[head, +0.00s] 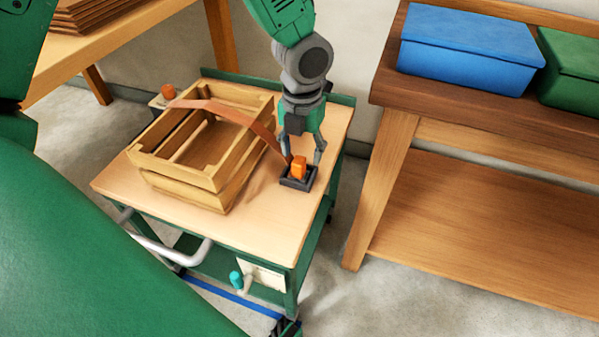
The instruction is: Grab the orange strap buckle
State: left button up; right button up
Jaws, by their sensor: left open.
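The orange strap buckle (299,168) stands upright in a small dark square holder (298,184) at the right side of the cart top. A brown-orange strap (228,113) arches from the far left over the wooden crates and comes down beside the buckle. My left gripper (304,157) points down over the buckle with its fingers spread. One fingertip is at the buckle's left and the other at its right; contact cannot be told. My right gripper does not show.
Stacked slatted wooden crates (190,182) stand left of the holder on the wooden-topped green cart (235,228). Another orange piece (168,91) is at the strap's far end. A wooden bench (480,125) at the right carries a blue box (468,50) and a green box (570,70).

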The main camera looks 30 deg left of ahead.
aim_at(299, 160)
pick_arm(q)
jog(key=f, duration=0.1)
jog(key=f+b, duration=0.1)
jog(key=f, duration=0.1)
jog(key=f+b, duration=0.1)
jog(key=shift+s+a+f, duration=0.1)
jog(key=shift+a+f, duration=0.15)
jog(key=shift+f, duration=0.1)
jog(key=shift+r, duration=0.1)
grip_shut()
